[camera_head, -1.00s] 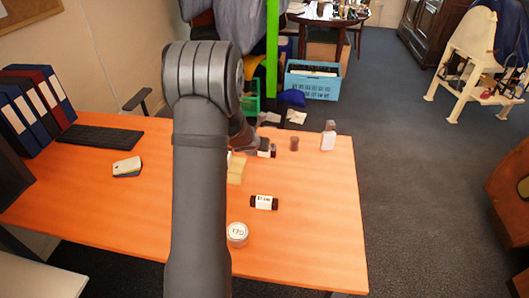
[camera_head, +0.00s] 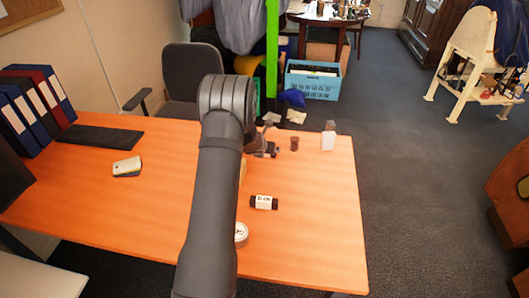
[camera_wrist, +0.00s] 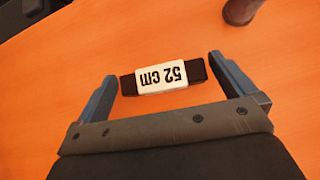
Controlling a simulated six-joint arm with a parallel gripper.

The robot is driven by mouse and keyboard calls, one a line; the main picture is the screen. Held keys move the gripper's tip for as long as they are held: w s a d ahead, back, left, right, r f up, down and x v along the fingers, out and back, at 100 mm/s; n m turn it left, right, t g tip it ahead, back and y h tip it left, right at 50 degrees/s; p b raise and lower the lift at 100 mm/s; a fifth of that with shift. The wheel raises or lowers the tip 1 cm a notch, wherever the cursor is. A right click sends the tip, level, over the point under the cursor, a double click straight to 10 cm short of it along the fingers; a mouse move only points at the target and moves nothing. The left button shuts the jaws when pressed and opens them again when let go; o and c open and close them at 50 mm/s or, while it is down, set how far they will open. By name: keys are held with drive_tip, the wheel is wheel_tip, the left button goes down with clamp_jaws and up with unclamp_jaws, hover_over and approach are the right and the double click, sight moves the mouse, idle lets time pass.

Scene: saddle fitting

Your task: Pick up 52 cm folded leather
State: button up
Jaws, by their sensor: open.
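The 52 cm folded leather (camera_wrist: 165,78) is a dark strip with a white label wrapped round its middle, lying flat on the orange desk. The label reads "52 cm" upside down in the wrist view. My gripper (camera_wrist: 162,70) is open, its fingers pointing at the strip, one towards each end. The strip lies about level with the fingertips, with no contact visible. In the head view my gripper (camera_head: 267,143) is over the desk's back right part and largely hides this strip. A second dark strip with a white label (camera_head: 264,202) lies nearer; its text is too small to read.
A brown cylinder (camera_head: 294,144) and a white bottle (camera_head: 328,137) stand right of my gripper. A round tin (camera_head: 240,234), partly behind my arm, stands at the front. Phone (camera_head: 127,165), keyboard (camera_head: 100,135) and binders (camera_head: 35,105) are left. The desk's right front is clear.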

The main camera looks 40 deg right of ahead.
drive_tip(key=shift+w+d+f, duration=0.25)
drive_tip(key=shift+d+f, duration=0.05)
drive_tip(key=shift+f, duration=0.1)
drive_tip(key=c, duration=0.8)
drive_tip(key=shift+r, duration=0.3)
drive_tip(key=shift+r, duration=4.75)
